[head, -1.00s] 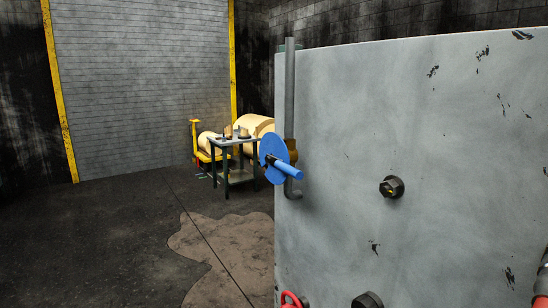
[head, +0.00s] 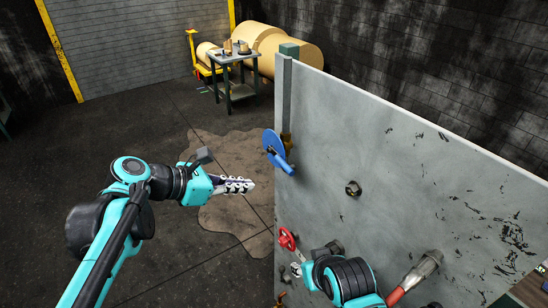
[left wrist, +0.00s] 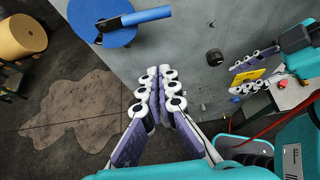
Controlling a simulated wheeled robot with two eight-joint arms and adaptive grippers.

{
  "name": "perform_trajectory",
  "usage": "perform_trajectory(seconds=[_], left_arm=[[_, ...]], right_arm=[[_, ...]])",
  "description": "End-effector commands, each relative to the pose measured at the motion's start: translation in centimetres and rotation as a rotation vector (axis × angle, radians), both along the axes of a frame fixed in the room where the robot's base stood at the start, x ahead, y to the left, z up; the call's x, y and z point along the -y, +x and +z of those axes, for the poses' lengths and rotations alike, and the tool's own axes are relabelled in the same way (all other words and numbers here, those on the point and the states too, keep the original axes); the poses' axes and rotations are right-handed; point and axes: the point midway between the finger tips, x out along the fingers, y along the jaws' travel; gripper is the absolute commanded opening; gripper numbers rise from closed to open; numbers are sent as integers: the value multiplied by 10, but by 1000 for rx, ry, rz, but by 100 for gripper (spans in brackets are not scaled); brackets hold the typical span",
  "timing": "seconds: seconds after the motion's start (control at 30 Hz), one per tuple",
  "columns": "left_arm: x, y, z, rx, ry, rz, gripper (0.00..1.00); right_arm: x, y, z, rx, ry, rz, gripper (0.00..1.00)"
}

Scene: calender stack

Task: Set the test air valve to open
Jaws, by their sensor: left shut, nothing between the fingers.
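A red valve handle (head: 287,239) sits lower on the same edge. Which one is the test air valve cannot be told. My left gripper (head: 251,185) is shut and empty, left of and below the blue valve, apart from it; its closed fingers show in the left wrist view (left wrist: 158,72). My right gripper (left wrist: 234,79) is open near the lower panel.
The grey panel (head: 400,175) stands at the right with bolts and a hose fitting (head: 428,262). A yellow piece (left wrist: 250,76) shows between the right fingers in the picture. A small table (head: 236,66) and large rolls (head: 290,50) stand far back. Open floor lies left.

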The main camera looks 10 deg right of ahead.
Motion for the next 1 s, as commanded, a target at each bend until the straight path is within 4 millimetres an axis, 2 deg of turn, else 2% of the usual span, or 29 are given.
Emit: perform_trajectory(seconds=[0.07,0.27,0.6,0.7,0.8,1.0], left_arm=[[4,2,2,-11,-10,4,0],[26,9,-13,-11,-9,1,0],[84,31,-50,-10,-8,0,0],[85,31,-30,-11,-8,4,0],[87,32,-19,-9,-8,4,0],[89,33,-10,-9,-8,4,0]], right_arm=[[0,0,2,0,0,0,40],[0,0,2,0,0,0,40],[0,0,8,0,0,0,40],[0,0,17,0,0,0,40],[0,0,21,0,0,0,40],[0,0,23,0,0,0,40]])
